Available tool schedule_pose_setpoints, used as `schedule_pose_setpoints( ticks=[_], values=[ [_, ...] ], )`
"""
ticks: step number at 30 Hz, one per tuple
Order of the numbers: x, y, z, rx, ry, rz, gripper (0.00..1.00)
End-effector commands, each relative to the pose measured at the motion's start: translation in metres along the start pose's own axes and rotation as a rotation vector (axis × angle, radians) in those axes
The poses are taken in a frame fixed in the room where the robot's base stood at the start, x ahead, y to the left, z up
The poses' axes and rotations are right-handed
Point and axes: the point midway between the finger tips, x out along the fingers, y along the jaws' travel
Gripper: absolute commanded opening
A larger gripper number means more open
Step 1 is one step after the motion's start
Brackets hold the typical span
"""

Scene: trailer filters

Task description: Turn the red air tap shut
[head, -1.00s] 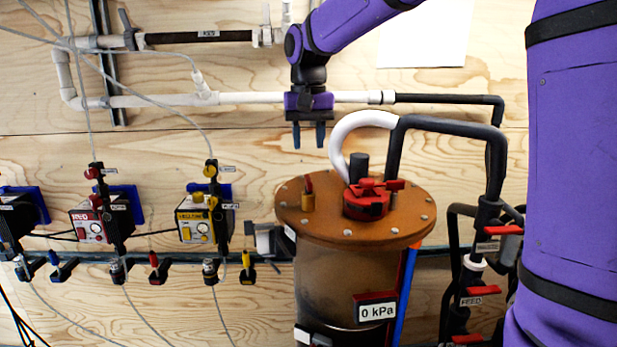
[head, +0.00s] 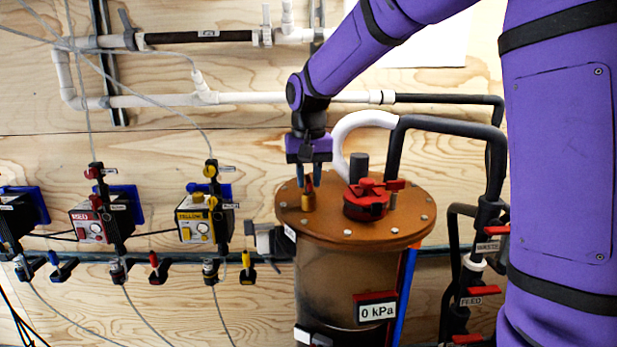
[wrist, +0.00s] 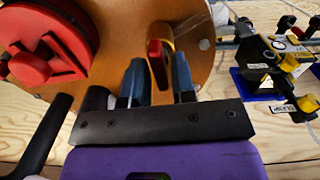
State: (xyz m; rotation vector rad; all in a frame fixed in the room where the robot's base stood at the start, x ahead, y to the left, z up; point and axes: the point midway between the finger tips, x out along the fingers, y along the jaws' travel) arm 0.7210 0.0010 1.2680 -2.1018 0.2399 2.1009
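A small brass tap with a red lever (head: 308,194) stands on the tank's brown lid (head: 345,228), near its left edge. My gripper (head: 309,182) is just above and behind this tap, fingers pointing down. In the wrist view the red lever (wrist: 157,58) shows between the two blue-grey fingertips (wrist: 156,82), with a gap on each side. My gripper is open and looks empty; I cannot tell whether a finger touches the lever. A red-handled tap (head: 156,268) also sits on the rail at the lower left, away from my gripper.
A red cap (head: 366,201), a dark post and a white-and-black hose (head: 375,122) stand on the lid right of my gripper. Red-handled valves (head: 482,291) are on pipes at the right. Pump boxes (head: 200,222) hang at the left. A white pipe (head: 260,98) runs behind.

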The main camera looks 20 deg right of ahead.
Motion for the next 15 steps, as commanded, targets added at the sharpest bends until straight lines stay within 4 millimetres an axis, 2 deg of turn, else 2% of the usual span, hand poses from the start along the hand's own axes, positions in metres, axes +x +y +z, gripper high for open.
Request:
schedule_pose_setpoints(
  ticks=[1, 3, 15],
  values=[
    [-0.0002, 0.0000, 0.0000, 0.000, 0.000, 0.000, 0.13],
    [-0.0002, 0.0000, 0.0000, 0.000, 0.000, 0.000, 0.00],
    [-0.0004, 0.0001, 0.0000, 0.045, 0.000, 0.000, 0.00]
  ],
)
